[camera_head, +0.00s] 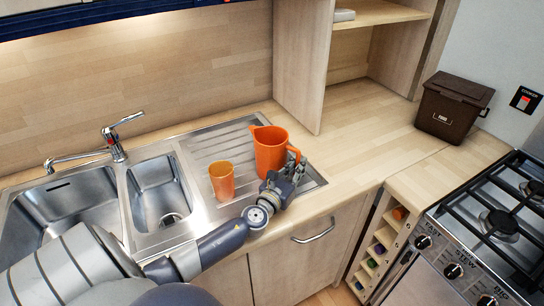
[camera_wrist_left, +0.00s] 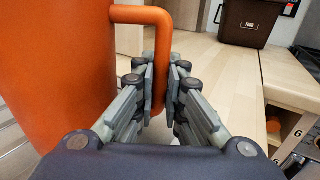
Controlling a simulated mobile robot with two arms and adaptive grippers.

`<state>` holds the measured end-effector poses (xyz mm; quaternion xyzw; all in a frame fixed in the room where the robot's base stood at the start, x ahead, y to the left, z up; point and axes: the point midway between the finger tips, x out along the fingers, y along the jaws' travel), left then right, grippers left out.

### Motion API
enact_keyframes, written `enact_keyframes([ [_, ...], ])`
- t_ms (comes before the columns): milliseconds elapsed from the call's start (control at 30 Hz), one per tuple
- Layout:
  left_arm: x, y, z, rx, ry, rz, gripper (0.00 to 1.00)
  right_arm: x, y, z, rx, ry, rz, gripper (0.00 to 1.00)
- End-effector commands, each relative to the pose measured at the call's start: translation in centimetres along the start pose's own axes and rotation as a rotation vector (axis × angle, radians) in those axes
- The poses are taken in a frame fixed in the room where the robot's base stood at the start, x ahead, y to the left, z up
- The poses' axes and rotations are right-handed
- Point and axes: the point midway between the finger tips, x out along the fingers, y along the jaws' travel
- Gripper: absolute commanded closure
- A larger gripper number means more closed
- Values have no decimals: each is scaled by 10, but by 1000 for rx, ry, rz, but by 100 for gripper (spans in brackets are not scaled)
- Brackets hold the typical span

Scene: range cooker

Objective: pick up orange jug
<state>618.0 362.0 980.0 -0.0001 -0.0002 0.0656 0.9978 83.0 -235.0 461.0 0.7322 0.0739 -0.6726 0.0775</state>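The orange jug (camera_head: 269,151) stands upright on the steel drainer, its handle towards the right and front. It fills the left side of the left wrist view (camera_wrist_left: 62,75), where its handle (camera_wrist_left: 160,60) hangs down from the top. My left gripper (camera_head: 285,178) is at the jug's handle side. In the left wrist view, the fingers of my left gripper (camera_wrist_left: 162,85) are on both sides of the handle, close against it, and look shut on it. The jug's base is partly hidden. My right gripper is not in view.
An orange cup (camera_head: 222,182) stands on the drainer left of the jug. The sink (camera_head: 62,212) and tap (camera_head: 113,140) are further left. A dark bin (camera_head: 452,106) stands at the back right, beyond clear worktop (camera_head: 365,140). The cooker (camera_head: 495,225) is at the right.

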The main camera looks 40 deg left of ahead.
Motion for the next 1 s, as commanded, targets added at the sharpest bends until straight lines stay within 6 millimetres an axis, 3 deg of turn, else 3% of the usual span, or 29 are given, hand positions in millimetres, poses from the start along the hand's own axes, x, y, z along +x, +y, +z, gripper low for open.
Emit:
enact_keyframes([
  [433, 0, 0, 6, 3, -3, 0, 100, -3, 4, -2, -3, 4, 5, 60],
  [767, 0, 0, 41, 5, -6, -1, 100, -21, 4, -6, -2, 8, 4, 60],
  [1000, -32, -41, 41, -2, -2, -4, 100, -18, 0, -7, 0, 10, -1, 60],
])
